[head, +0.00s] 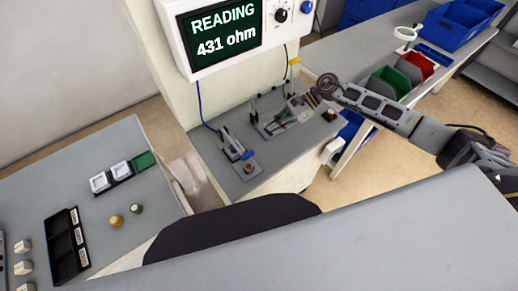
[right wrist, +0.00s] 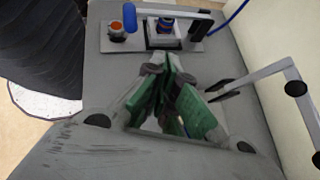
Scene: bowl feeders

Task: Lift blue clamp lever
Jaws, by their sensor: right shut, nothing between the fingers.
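The blue clamp lever shows in the head view as a blue grip (head: 247,155) on a small grey fixture plate on the bench. My right gripper (head: 297,109) is up and right of this fixture, over the second fixture. In the right wrist view its green-padded fingers (right wrist: 165,88) are shut and empty, apart from the lever. My left gripper is not in view.
An orange-red button (right wrist: 117,31) sits beside the blue grip on the fixture. A second fixture (head: 265,127) with a frame of bars stands close to my right gripper. A meter (head: 226,34) reads 431 ohm. A black tray (head: 68,245) and two knobs are on the left table.

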